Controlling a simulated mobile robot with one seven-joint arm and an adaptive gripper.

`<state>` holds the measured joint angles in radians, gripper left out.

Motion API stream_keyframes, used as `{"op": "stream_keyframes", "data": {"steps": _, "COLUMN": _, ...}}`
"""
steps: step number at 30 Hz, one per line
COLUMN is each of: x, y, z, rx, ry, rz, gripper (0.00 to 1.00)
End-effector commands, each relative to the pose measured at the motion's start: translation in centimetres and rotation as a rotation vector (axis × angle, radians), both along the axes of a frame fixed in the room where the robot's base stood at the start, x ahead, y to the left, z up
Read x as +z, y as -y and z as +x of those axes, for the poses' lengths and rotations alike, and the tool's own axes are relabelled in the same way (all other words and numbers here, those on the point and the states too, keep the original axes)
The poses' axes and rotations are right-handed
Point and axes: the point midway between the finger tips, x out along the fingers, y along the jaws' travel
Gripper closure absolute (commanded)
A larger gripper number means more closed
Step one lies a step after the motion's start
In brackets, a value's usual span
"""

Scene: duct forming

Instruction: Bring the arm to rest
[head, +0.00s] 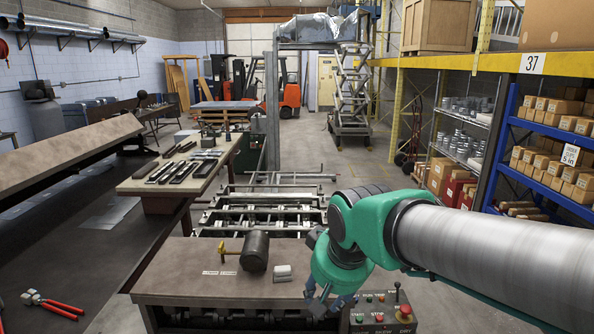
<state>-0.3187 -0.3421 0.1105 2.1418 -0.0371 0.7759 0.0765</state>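My arm (480,245), with a grey tube and green joints, reaches in from the right edge of the head view. It bends down at a green wrist (338,262) over the front right of the machine's brown top (200,270). My gripper (326,297) hangs below the wrist near the top's front edge, beside the control box. Its finger parts are small and partly hidden by the wrist, so I cannot tell how far apart they are. I see nothing held in it.
A control box (383,314) is close by on the right. Red-handled pliers (52,304) lie on the dark surface at left. Shelving (545,150) stands at right.

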Motion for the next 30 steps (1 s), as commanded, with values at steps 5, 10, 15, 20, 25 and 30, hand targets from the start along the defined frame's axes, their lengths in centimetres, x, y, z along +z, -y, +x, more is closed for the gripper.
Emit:
{"op": "stream_keyframes", "data": {"steps": 5, "x": 0.4, "y": 5.0, "z": -4.2, "rx": -0.068, "ry": 0.011, "rz": 0.003, "gripper": 0.61}}
{"op": "stream_keyframes", "data": {"steps": 10, "x": 0.1, "y": 8.9, "z": -8.4, "rx": -0.128, "ry": 0.019, "rz": 0.006, "gripper": 0.61}}
{"op": "stream_keyframes", "data": {"steps": 15, "x": -0.7, "y": 12.0, "z": -12.7, "rx": -0.184, "ry": 0.027, "rz": 0.006, "gripper": 0.61}}
{"op": "stream_keyframes", "data": {"steps": 20, "x": -1.8, "y": 13.9, "z": -16.0, "rx": -0.23, "ry": 0.032, "rz": 0.006, "gripper": 0.61}}
{"op": "stream_keyframes", "data": {"steps": 25, "x": -2.5, "y": 14.9, "z": -18.0, "rx": -0.256, "ry": 0.035, "rz": 0.006, "gripper": 0.61}}
{"op": "stream_keyframes", "data": {"steps": 30, "x": -2.8, "y": 15.2, "z": -18.5, "rx": -0.263, "ry": 0.034, "rz": 0.006, "gripper": 0.61}}
